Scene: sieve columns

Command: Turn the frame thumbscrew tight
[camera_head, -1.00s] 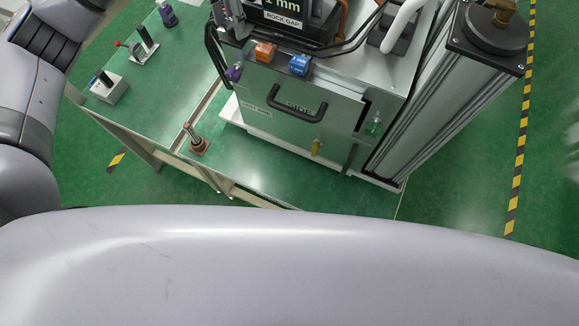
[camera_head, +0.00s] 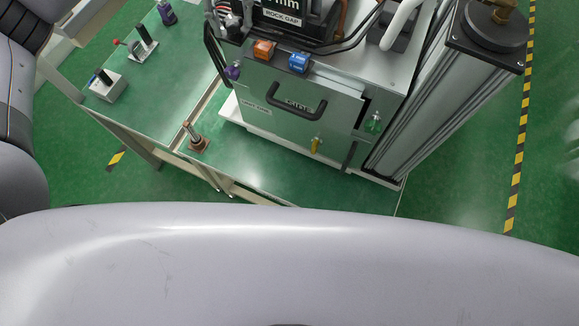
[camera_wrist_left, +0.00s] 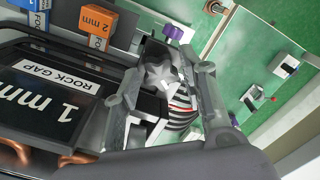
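A grey star-shaped knob (camera_wrist_left: 160,73), which looks like the frame thumbscrew, shows in the left wrist view beside the black 1 mm "ROCK GAP" block (camera_wrist_left: 48,92). My left gripper (camera_wrist_left: 166,84) has its two grey fingers apart, one on each side of the knob. A gap seems to show between the knob and the right-hand finger; contact on the other side is hard to make out. In the head view the gripper area at the machine's upper left corner is small and crowded, and the knob cannot be made out. My right gripper is not in view.
An orange block (camera_head: 263,50) and a blue block (camera_head: 299,62) sit on the machine's top edge above a black drawer handle (camera_head: 298,112). A purple knob (camera_head: 233,72) is close to the left gripper. The green bench (camera_head: 150,90) carries small fixtures at left.

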